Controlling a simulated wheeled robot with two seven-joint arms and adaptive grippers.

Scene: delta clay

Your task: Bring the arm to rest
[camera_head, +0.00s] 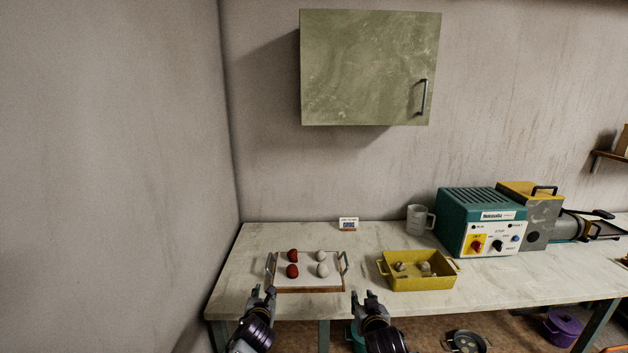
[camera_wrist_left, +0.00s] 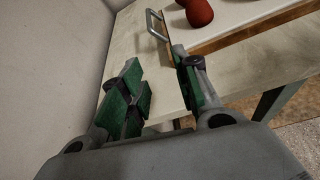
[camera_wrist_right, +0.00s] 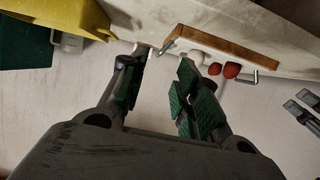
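My left gripper (camera_head: 262,298) is at the front edge of the table, by the left front corner of the tray. In the left wrist view its green-padded fingers (camera_wrist_left: 160,95) stand apart with nothing between them. My right gripper (camera_head: 365,299) is at the front edge, between the tray and the yellow bin. In the right wrist view its fingers (camera_wrist_right: 155,85) are also apart and empty. Neither gripper touches an object that I can see.
A tray (camera_head: 307,288) with wooden edges and metal handles holds red and white lumps. A yellow bin (camera_head: 420,284) with grey lumps stands right of it. Behind are a mug (camera_head: 418,219), a small sign (camera_head: 348,224) and a green machine (camera_head: 480,225). A cabinet (camera_head: 370,68) hangs above.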

